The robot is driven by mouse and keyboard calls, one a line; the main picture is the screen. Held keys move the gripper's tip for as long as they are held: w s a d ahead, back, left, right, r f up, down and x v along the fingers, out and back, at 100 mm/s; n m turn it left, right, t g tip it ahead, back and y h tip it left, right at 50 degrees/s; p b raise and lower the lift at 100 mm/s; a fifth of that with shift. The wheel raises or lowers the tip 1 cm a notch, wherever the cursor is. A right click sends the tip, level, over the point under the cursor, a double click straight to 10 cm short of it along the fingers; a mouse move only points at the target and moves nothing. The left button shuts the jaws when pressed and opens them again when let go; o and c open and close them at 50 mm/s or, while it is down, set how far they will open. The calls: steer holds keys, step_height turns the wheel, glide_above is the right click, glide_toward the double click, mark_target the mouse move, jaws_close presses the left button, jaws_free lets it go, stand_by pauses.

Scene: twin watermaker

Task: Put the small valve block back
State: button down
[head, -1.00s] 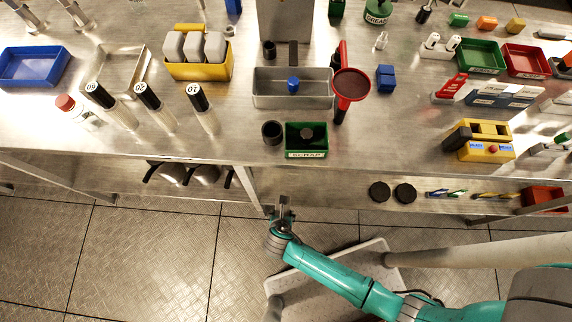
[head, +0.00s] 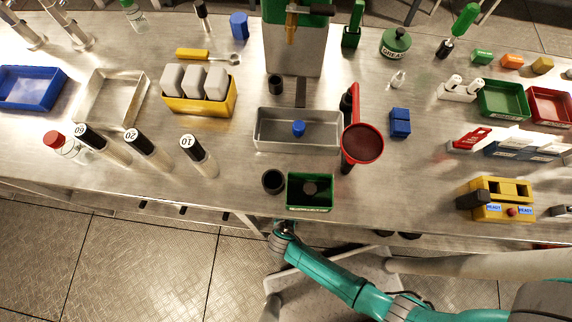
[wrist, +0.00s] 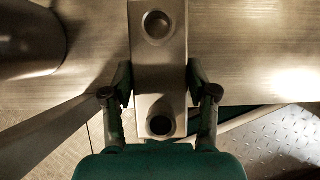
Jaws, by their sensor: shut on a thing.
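My gripper (wrist: 158,82) is shut on the small valve block (wrist: 159,62), a grey metal block with two round holes on its face. One finger presses each long side, and the block reaches up beyond the fingertips. In the head view, my gripper (head: 284,227) is at the front edge of the steel bench (head: 230,190). Most of its fingers and the block are hidden or too small to make out there. A brushed metal surface (wrist: 250,60) lies behind the block in the wrist view; I cannot tell whether the block touches it.
Along the bench front stand a green scrap bin (head: 310,206), a black cup (head: 273,181), several numbered cylinders (head: 199,156) and a yellow unit (head: 497,200). A grey tray (head: 270,140) and a red funnel (head: 362,143) stand behind. The lower shelf is mostly hidden.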

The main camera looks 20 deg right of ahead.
steer(key=shift+f, duration=2.3)
steer(key=shift+c, duration=1.6)
jaws_free()
steer(key=shift+f, duration=0.15)
steer(key=v, duration=1.2)
